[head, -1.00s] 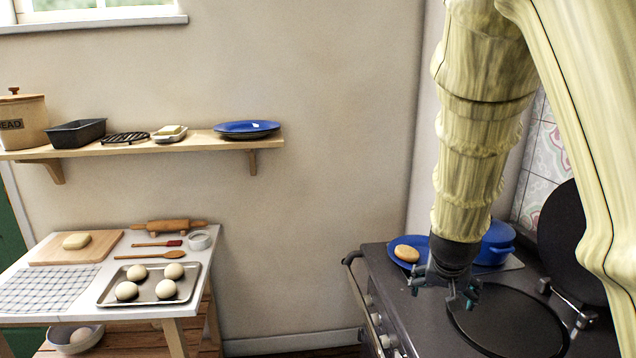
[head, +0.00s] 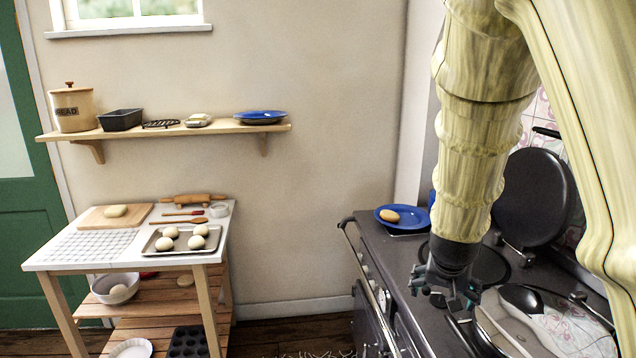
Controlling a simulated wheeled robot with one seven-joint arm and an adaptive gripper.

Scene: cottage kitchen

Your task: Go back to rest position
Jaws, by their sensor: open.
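My gripper (head: 449,299) hangs from my arm at the right, above the dark range cooker (head: 385,240). It is open, and I see nothing between its fingers. A blue plate (head: 416,222) with a golden-brown bun (head: 389,215) on it sits at the back of the cooker, behind and left of my gripper. A round dark hotplate (head: 482,265) lies partly hidden behind my gripper, with its round lid (head: 538,195) raised.
A white-topped table (head: 60,258) at left holds a tray (head: 210,243) of dough balls, a board (head: 140,212) and a rolling pin (head: 193,200). A wall shelf (head: 200,129) runs above it. Wooden floor (head: 290,338) shows between table and cooker.

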